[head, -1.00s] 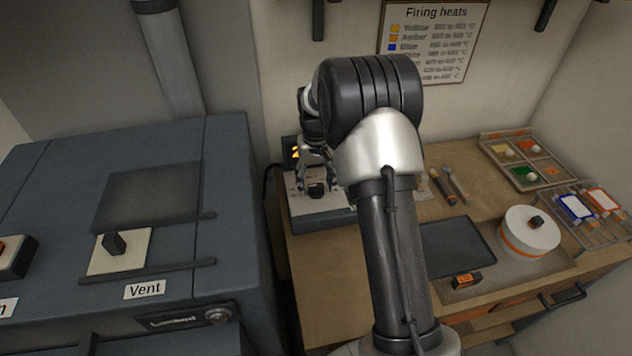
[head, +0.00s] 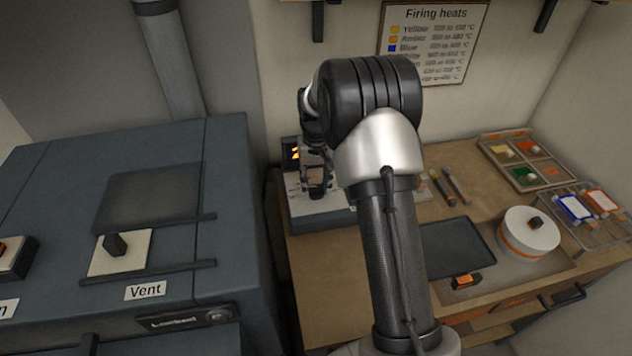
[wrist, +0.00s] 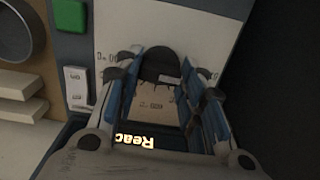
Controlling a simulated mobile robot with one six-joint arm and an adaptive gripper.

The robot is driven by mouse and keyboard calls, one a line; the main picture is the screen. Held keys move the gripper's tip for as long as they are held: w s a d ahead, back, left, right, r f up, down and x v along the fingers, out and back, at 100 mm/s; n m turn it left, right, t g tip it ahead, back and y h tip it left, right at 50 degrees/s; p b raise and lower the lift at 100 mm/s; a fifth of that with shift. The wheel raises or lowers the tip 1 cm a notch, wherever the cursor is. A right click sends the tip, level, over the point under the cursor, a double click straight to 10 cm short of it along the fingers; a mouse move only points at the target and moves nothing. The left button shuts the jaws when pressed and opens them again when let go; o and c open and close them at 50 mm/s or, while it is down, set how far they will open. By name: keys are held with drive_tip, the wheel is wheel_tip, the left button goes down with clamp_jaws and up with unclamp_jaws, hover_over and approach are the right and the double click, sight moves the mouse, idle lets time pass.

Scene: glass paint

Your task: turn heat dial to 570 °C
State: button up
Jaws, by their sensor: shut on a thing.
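The heat dial (wrist: 160,66) is a black knob on the pale panel of the controller box (head: 325,217). In the wrist view it sits between the two fingers of my gripper (wrist: 161,82), which is shut on it. Small scale marks around the dial are too blurred to read, so its setting cannot be told. In the head view my gripper (head: 318,190) is over the box and hides the dial.
A blue-grey kiln (head: 225,150) with a Vent slider stands left of the bench. A Firing heats chart (head: 440,70) hangs on the wall, its figures blurred. Tools, a paint tray (head: 497,142) and a round white turntable (head: 530,228) lie to the right.

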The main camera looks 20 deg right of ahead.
sight(316, 186)
drive_tip(key=m+p, duration=0.2)
drive_tip(key=m, duration=0.3)
drive_tip(key=shift+r, duration=0.1)
drive_tip(key=m+p, duration=0.2)
drive_tip(key=m, duration=0.4)
idle(0.5)
drive_tip(key=o, duration=1)
drive_tip(key=shift+o, duration=0.2)
wheel_tip(316, 186, up, 12)
idle(0.5)
